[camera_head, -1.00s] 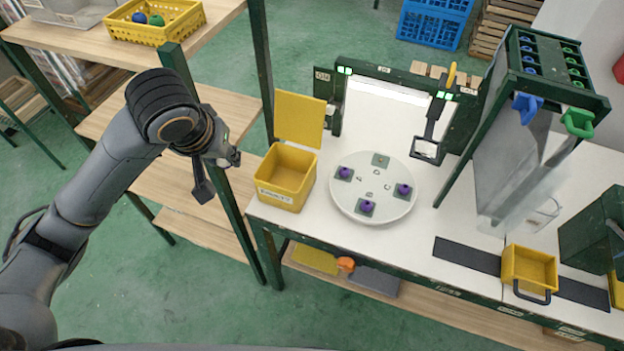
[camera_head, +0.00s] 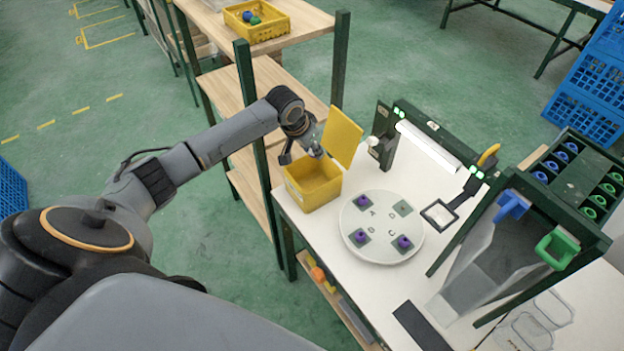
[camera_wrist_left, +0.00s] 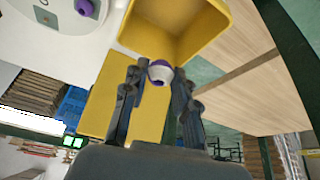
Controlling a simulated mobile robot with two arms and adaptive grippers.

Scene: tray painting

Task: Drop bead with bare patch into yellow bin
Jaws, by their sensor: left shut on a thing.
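My left gripper (camera_head: 316,150) is at the open yellow bin (camera_head: 314,189), by its rim next to the raised lid (camera_head: 343,136). In the left wrist view its fingers are shut on a bead (camera_wrist_left: 160,72) that is purple with a whitish bare patch. The bead shows in front of the bin's inside (camera_wrist_left: 178,28), near the edge on the lid side (camera_wrist_left: 112,103). How high it is above the rim is hard to tell. In the head view the bead is too small to make out. My right gripper is out of view.
A round white turntable (camera_head: 382,255) beside the bin holds purple beads (camera_head: 404,242) on green pads; one pad (camera_head: 403,208) is empty. A green frame with a lamp and magnifier (camera_head: 440,214) stands behind. A shelf (camera_head: 282,83) stands left of the bin.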

